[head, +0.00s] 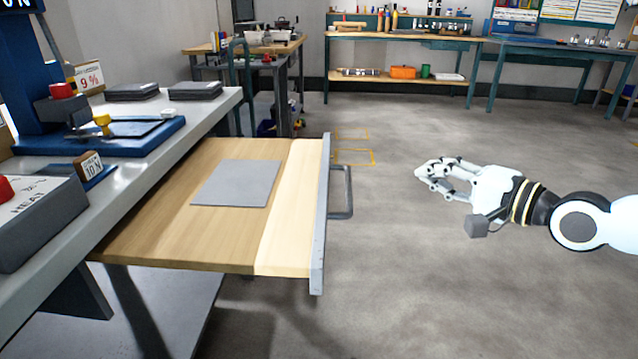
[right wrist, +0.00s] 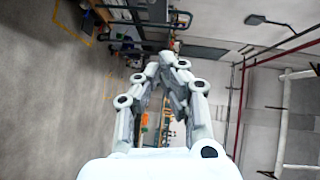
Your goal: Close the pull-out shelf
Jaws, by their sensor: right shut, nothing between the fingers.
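The pull-out shelf (head: 190,235) is a light wood board that sticks out to the right from under the grey workbench in the head view. A grey metal front strip (head: 321,230) runs along its outer end, with a grey bar handle (head: 345,192) on it. A flat grey plate (head: 236,183) lies on the shelf. My right gripper (head: 420,173) is shut and empty, to the right of the handle and apart from it. It also shows in the right wrist view (right wrist: 167,58), with its fingertips together. My left gripper is not in view.
The workbench (head: 215,105) bears a blue press base (head: 100,140), dark stacked plates (head: 195,90) and a grey box (head: 35,220). Benches (head: 400,37) with tools stand along the far wall. The floor (head: 450,280) between the shelf and my right arm is clear.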

